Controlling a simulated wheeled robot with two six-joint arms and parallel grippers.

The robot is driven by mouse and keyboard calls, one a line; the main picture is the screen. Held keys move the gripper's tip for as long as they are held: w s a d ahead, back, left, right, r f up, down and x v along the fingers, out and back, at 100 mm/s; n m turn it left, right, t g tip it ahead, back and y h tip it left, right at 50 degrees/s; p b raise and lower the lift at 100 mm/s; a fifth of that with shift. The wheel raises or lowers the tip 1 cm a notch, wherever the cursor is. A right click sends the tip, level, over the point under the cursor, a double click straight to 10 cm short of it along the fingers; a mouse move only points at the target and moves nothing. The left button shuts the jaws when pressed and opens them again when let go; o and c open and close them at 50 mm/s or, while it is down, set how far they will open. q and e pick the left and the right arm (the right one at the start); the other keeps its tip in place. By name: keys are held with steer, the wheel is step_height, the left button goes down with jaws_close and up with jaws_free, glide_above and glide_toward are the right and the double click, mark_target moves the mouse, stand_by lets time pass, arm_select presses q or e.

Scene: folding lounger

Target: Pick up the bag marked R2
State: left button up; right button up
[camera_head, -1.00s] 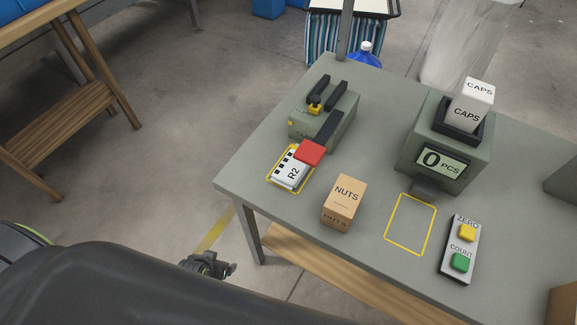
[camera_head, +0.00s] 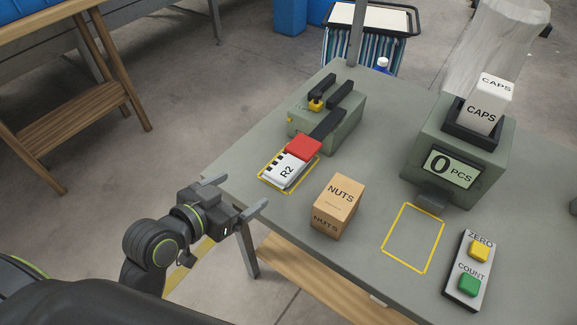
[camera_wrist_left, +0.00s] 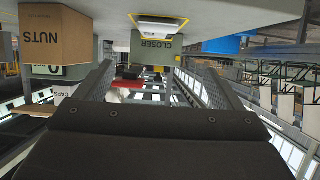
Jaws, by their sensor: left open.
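The bag marked R2 (camera_head: 284,172) is white with black marks along one edge. It lies in a yellow outline on the grey-green table. A red block (camera_head: 303,147) at the end of a black bar of the green closer (camera_head: 342,128) meets its upper end; I cannot tell whether it presses on the bag. My left gripper (camera_head: 237,194) is open and empty, just off the table's left edge, to the lower left of the bag and apart from it. My right gripper is not in view.
A NUTS box (camera_head: 337,206) stands right of the bag. A counter (camera_head: 455,155) reading 0 PCS, with a CAPS box (camera_head: 485,105) on top, stands further right. An empty yellow outline (camera_head: 413,238) and a ZERO/COUNT button panel (camera_head: 468,271) are at the front right.

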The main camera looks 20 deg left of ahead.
arm_select(q)
glide_toward(287, 163)
steer(key=x, duration=0.4)
steer(key=shift+a+f, duration=0.15)
steer(key=shift+a, duration=0.1)
steer(key=shift+d+x, duration=0.2)
steer(key=shift+x, duration=2.45)
steer(key=shift+s, duration=0.1)
steer(key=shift+c, duration=0.3)
steer(key=c, duration=1)
